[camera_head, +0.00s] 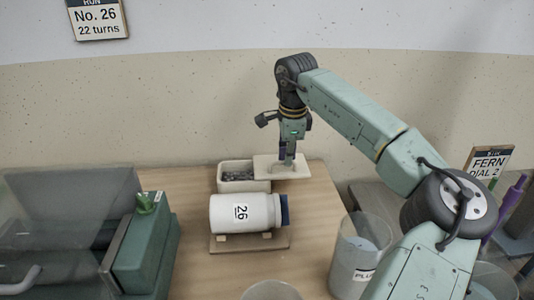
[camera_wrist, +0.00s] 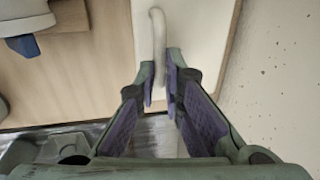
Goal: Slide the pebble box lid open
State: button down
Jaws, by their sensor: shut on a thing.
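The pebble box (camera_head: 243,184) is a cream box on the wooden table, with grey pebbles (camera_head: 238,175) showing in its open left part. Its pale lid (camera_head: 298,172) is slid to the right and sticks out well past the box's right side. My gripper (camera_head: 287,163) points down over the lid and is shut on the lid's handle. In the wrist view, the purple-padded fingers (camera_wrist: 162,88) close around the pale curved handle (camera_wrist: 159,45), which stands on the white lid (camera_wrist: 190,40). The handle's lower end is hidden between the fingers.
A clear bucket (camera_head: 358,255) stands front right. A green machine (camera_head: 145,250) stands left. The wall is close behind.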

jog(key=shift+d, duration=0.3)
jog(key=c, duration=1.7)
grip_release()
jog(key=shift+r, duration=0.1)
jog(key=r, duration=0.4)
jog(key=s+r, duration=0.1)
jog(key=r, duration=0.2)
jog(key=s+r, duration=0.1)
jog(key=r, duration=0.3)
jog(key=shift+s+r, duration=0.2)
jog(key=shift+r, duration=0.1)
